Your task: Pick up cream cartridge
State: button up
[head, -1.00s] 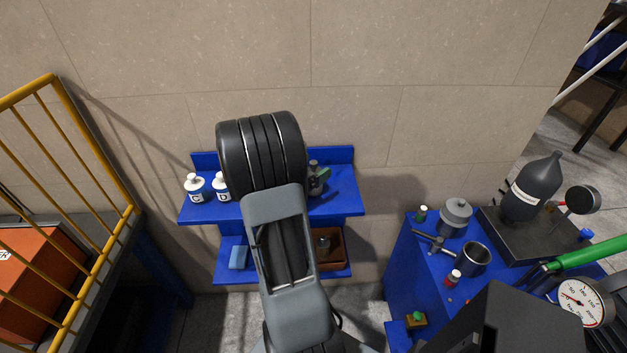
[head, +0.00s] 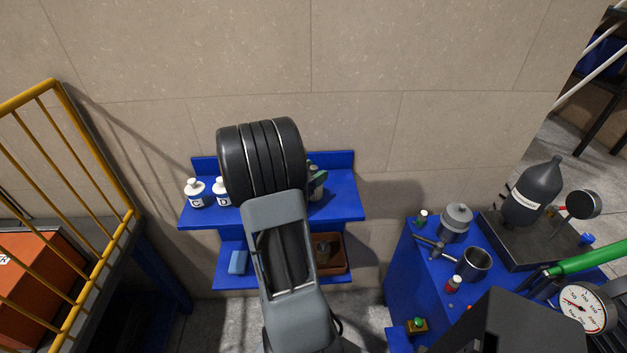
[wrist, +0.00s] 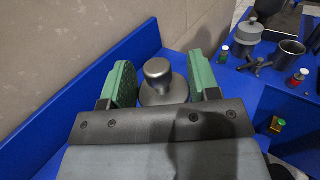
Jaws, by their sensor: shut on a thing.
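My gripper (wrist: 161,84) has two green-padded fingers, standing apart with a grey metallic piece between them. That piece, the cream cartridge (wrist: 158,72), has a rounded knob on a wider body and looks grey rather than cream. The jaws are shut on it. Its lower part is hidden behind the gripper body. In the head view my arm hides most of the gripper. Only a green finger (head: 319,177) and a bit of grey show right of the arm, over the upper blue shelf (head: 343,203). I cannot tell whether the cartridge touches the shelf.
Two white bottles (head: 195,194) stand left of my arm on the upper shelf. A blue block (head: 238,262) and a brown tray (head: 333,266) are on the lower shelf. A blue bench (head: 428,275) with cups and a dark bottle (head: 532,192) stands right. A yellow railing (head: 98,157) is left.

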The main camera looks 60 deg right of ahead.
jog(key=shift+r, duration=0.15)
jog(key=shift+r, duration=0.2)
jog(key=r, duration=0.3)
jog(key=shift+s+a+r, duration=0.2)
jog(key=shift+a+r, duration=0.05)
jog(key=shift+a, duration=0.05)
jog(key=s+a+r+b, duration=0.1)
jog(key=s+a+r, duration=0.6)
jog(key=a, duration=0.3)
jog(key=shift+s+a+r, duration=0.35)
jog(key=shift+s+r, duration=0.05)
jog(key=shift+r, duration=0.5)
